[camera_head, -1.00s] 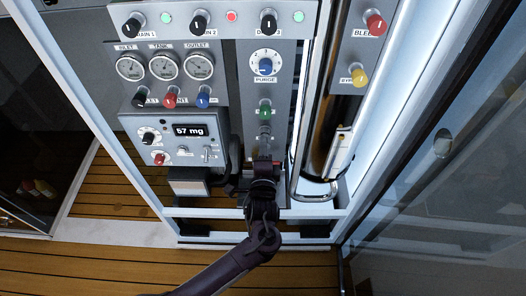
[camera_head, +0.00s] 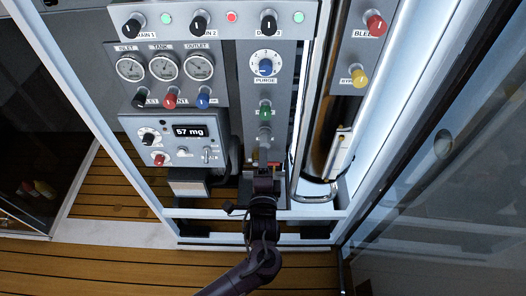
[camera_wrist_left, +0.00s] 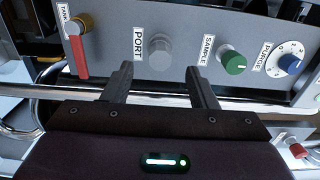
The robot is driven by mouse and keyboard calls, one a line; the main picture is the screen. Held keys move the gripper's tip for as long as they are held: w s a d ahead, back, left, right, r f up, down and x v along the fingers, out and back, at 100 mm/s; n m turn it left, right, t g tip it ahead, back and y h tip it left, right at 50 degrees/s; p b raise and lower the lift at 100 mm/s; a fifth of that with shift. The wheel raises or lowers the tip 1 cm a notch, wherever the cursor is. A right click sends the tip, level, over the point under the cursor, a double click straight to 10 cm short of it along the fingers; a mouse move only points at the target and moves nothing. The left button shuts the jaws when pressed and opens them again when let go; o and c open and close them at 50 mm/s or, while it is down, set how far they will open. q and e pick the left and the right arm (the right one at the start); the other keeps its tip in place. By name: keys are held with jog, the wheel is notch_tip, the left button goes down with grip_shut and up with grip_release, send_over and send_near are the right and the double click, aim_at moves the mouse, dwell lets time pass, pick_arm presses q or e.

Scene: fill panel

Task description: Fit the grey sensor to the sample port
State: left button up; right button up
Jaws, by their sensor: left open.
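A short grey round piece (camera_wrist_left: 158,52) sits at the label PORT on the panel in the left wrist view. I cannot tell whether it is the bare sample port or the grey sensor on it. In the head view a grey piece (camera_head: 265,139) shows below the green sample knob (camera_head: 265,114). My left gripper (camera_head: 263,170) is below it, apart from it. In the left wrist view the open fingers (camera_wrist_left: 160,80) point at the panel with nothing between them, the grey piece just beyond them. My right gripper is not in view.
The green sample knob (camera_wrist_left: 233,62) and the blue purge knob (camera_wrist_left: 290,64) are right of the port. A red lever (camera_wrist_left: 79,52) is left of it. A metal rail (camera_wrist_left: 150,98) crosses below. A glass cylinder (camera_head: 318,135) stands right of the panel strip.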

pick_arm(q)
jog(key=s, duration=0.3)
jog(key=shift+f, duration=0.1)
dwell(0.4)
jog(key=s+a+f+n+g, duration=0.2)
jog(key=s+a+f+g, duration=0.15)
jog(key=f, duration=0.65)
jog(key=s+a+f+n+g, duration=0.2)
jog(key=s+a+f, duration=0.25)
jog(key=f, duration=0.55)
jog(key=s+a+f+n+g, duration=0.3)
jog(key=a+f, duration=0.2)
jog(key=f, duration=0.6)
jog(key=s+a+f+n+g, duration=0.2)
jog(key=s+a+f+n, duration=0.1)
jog(key=s, duration=0.6)
jog(key=s+a+f+n+g, duration=0.2)
jog(key=s+f, duration=0.4)
jog(key=s, duration=0.3)
jog(key=s+a+f+n+g, duration=0.3)
jog(key=s+a+f+g, duration=0.1)
jog(key=s, duration=0.6)
jog(key=shift+a+f+n, duration=0.3)
jog(key=shift+f, duration=0.1)
jog(key=shift+w+g, duration=0.1)
jog(key=shift+g, duration=0.15)
jog(key=shift+c, duration=0.2)
